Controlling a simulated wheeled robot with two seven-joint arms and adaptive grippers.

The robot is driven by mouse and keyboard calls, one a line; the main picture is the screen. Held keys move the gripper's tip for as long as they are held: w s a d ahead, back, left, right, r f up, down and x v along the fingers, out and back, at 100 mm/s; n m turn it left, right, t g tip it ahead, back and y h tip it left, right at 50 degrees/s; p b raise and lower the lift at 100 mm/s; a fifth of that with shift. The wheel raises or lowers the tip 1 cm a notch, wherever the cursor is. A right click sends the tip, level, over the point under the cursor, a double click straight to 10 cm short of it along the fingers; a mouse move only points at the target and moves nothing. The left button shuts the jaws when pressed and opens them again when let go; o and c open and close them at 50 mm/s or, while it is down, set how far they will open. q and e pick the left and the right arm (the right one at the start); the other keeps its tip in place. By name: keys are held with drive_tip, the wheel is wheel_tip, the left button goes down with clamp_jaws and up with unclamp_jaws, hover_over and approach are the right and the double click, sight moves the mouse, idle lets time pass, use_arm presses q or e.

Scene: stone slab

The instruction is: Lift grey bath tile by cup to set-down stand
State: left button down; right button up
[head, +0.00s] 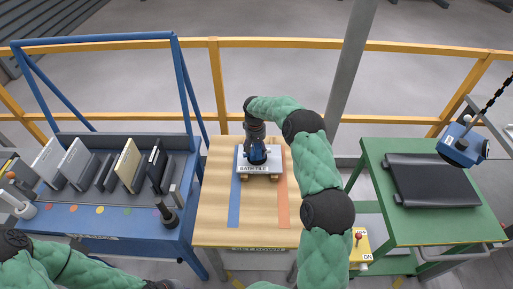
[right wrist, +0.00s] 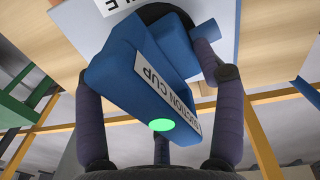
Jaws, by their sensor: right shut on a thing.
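The grey bath tile (head: 274,158), with a white BATH TILE label on its front edge, is flat over the wooden set-down stand (head: 262,217). Small wooden blocks show under its front edge; I cannot tell if it rests on them. My right gripper (head: 256,142) points down above the tile and is shut on the blue suction cup (head: 257,154). In the right wrist view the suction cup (right wrist: 130,78) sits between the fingers, its green light lit, against the tile (right wrist: 222,22). My left gripper (head: 165,285) is at the bottom edge, mostly cut off.
A blue rack (head: 100,222) with several upright tiles stands at the left. A green table (head: 430,230) with a dark slab (head: 430,182) is at the right; a blue hoist device (head: 461,145) hangs over it. A yellow railing (head: 265,43) runs behind.

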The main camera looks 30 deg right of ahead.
drive_tip(key=shift+w+r, duration=0.1)
drive_tip(key=shift+r, duration=0.1)
drive_tip(key=o, duration=1.5)
drive_tip(key=shift+c, duration=0.2)
drive_tip(key=shift+o, duration=0.5)
drive_tip(key=shift+f, duration=0.1)
drive_tip(key=r, duration=1.2)
drive_tip(key=shift+a, duration=0.2)
drive_tip(key=shift+r, duration=0.1)
